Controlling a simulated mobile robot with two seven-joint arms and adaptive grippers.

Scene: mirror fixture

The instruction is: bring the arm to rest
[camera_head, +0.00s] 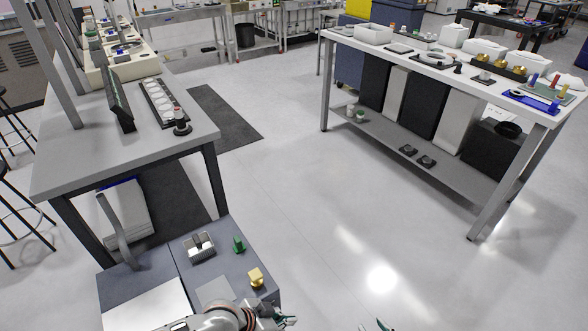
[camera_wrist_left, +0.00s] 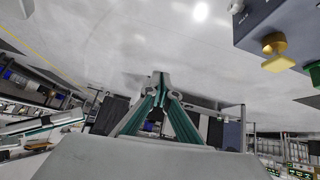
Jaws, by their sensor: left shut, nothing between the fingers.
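My left arm comes in at the bottom of the head view, and my left gripper (camera_head: 284,320) is at the front edge of the low grey cart (camera_head: 148,266). In the left wrist view its teal-lined fingers (camera_wrist_left: 160,82) meet at the tips, shut with nothing between them, over bare floor. A yellow-gold knob-like piece (camera_head: 256,277) stands on the cart close to this gripper, apart from it; it also shows in the left wrist view (camera_wrist_left: 276,52). Only the tips of my right gripper (camera_head: 378,325) show at the bottom edge of the head view.
A green piece (camera_head: 238,244) and a silver block-like fixture (camera_head: 200,246) stand on the cart. A grey workbench (camera_head: 60,150) is behind it at left. A long white table (camera_head: 545,112) with many parts stands at right. Open floor (camera_head: 350,230) lies between.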

